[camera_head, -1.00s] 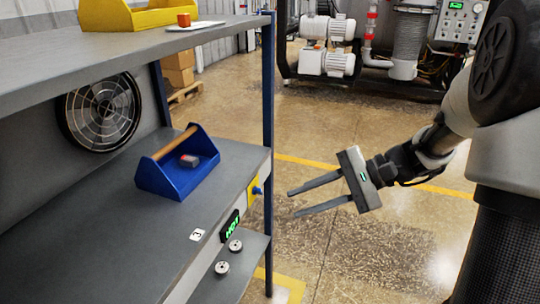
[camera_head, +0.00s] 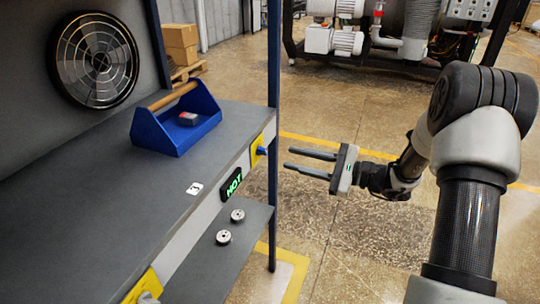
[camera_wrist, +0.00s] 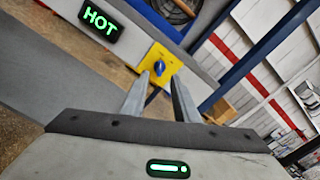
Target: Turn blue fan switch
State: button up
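The blue fan switch (camera_head: 261,151) sits on a yellow plate (camera_head: 257,149) on the front edge of the workbench, near the blue post. The switch also shows in the wrist view (camera_wrist: 159,68), just beyond and between my fingertips. My gripper (camera_head: 311,161) is open and empty. It points left toward the switch, apart from it, with the blue post between them in the head view. The black fan (camera_head: 96,60) with a round grille is on the back panel.
A blue toolbox (camera_head: 153,131) with a wooden handle stands on the bench (camera_head: 110,195). A green HOT display (camera_head: 233,185) is on the front edge. The blue post (camera_head: 273,110) stands close to the switch. Two round metal pieces lie on the lower shelf (camera_head: 200,260).

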aim_at(266, 151)
jog(key=b+x, duration=0.1)
jog(key=x, duration=0.7)
jog(key=shift+a, duration=0.1)
jog(key=shift+c, duration=0.2)
grip_shut()
